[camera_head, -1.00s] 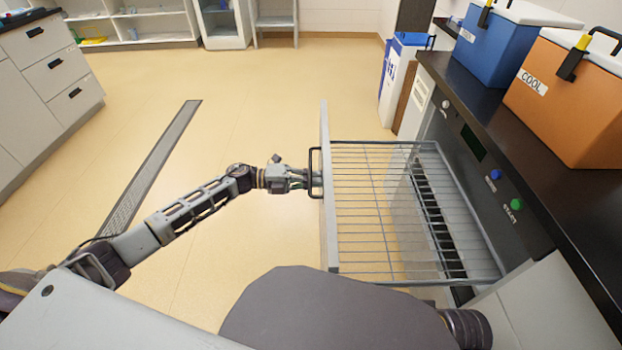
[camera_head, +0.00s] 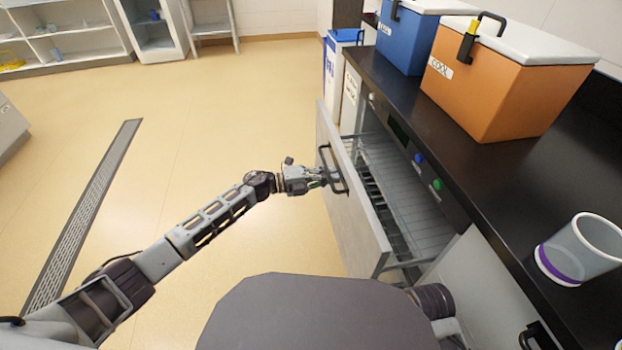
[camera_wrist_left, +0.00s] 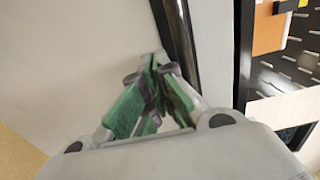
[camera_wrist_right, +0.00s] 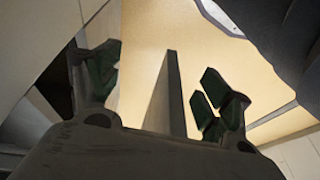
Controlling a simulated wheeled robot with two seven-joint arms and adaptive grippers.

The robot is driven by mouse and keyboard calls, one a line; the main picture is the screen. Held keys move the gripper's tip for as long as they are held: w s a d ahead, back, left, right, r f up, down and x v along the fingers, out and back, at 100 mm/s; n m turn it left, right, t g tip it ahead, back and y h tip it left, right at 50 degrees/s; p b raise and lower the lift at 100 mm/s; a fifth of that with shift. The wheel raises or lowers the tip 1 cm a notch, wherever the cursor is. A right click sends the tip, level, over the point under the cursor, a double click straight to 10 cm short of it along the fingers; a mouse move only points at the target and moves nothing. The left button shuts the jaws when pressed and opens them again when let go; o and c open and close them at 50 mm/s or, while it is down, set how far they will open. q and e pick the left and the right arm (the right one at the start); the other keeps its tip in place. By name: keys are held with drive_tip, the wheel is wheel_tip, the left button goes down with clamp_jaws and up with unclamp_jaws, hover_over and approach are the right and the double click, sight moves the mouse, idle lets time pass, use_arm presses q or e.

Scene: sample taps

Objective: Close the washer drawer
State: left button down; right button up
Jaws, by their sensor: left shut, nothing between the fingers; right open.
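The washer drawer's pale front panel (camera_head: 352,205) stands out from the machine under the black counter, with part of its wire rack (camera_head: 392,180) showing behind it. Its dark bar handle (camera_head: 334,168) is on the outer face. My left gripper (camera_head: 322,179) is at the handle, fingers shut and empty. In the left wrist view the closed green-padded fingertips (camera_wrist_left: 156,78) are beside the dark handle bar (camera_wrist_left: 180,45); contact is unclear. My right gripper (camera_wrist_right: 165,95) shows in its wrist view, open, with a grey panel edge visible beyond; it is hidden in the head view.
The washer's control strip (camera_head: 415,158) has a blue and a green button. On the counter (camera_head: 480,190) stand orange (camera_head: 500,85) and blue (camera_head: 405,38) coolers and a grey cup (camera_head: 580,248). A bin (camera_head: 338,65) stands past the washer. The floor at left is clear.

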use_arm(q)
drive_tip(key=b+x, duration=0.1)
drive_tip(key=x, duration=0.7)
drive_tip(key=shift+d+f, duration=0.1)
drive_tip(key=shift+d, duration=0.05)
drive_tip(key=b+x, duration=0.2)
drive_tip(key=x, duration=0.6)
drive_tip(key=shift+w+d+b, duration=0.1)
drive_tip(key=shift+d+b, duration=0.1)
drive_tip(key=shift+b, duration=0.1)
drive_tip(key=shift+w+d, duration=0.15)
drive_tip(key=shift+d, duration=0.25)
use_arm(e)
drive_tip(key=shift+t+y, duration=0.6)
drive_tip(key=shift+t, duration=0.1)
drive_tip(key=f, duration=0.1)
drive_tip(key=a+f, duration=0.2)
drive_tip(key=f, duration=0.1)
drive_tip(key=shift+w+a, duration=0.2)
drive_tip(key=shift+w, duration=0.2)
use_arm(q)
drive_tip(key=shift+d, duration=0.1)
use_arm(e)
drive_tip(key=shift+s+d, duration=0.1)
drive_tip(key=shift+s, duration=0.05)
